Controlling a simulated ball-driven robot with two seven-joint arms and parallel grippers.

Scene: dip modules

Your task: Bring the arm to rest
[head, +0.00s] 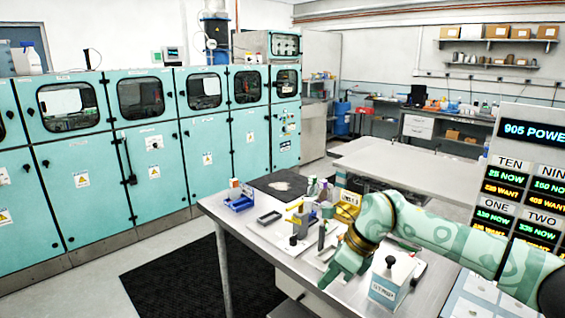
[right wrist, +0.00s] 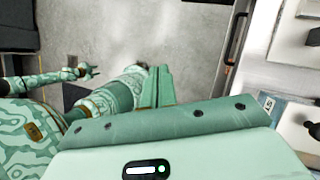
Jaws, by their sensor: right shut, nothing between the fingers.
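My right arm comes in from the right in the head view, and its green patterned gripper (head: 334,272) hangs over the front part of the metal table (head: 245,228). In the right wrist view the fingers of this gripper (right wrist: 157,88) lie together, shut and empty, with the grey floor behind them. At the left of the right wrist view a small green patterned arm, mine, ends in my left gripper (right wrist: 88,73); it is too small to tell open from shut. The left gripper does not show in the head view.
A blue bin (head: 240,202), a dark tray (head: 269,217) and several bottles stand on the table behind. A display board (head: 530,180) stands at the right. Teal cabinets (head: 150,150) line the left.

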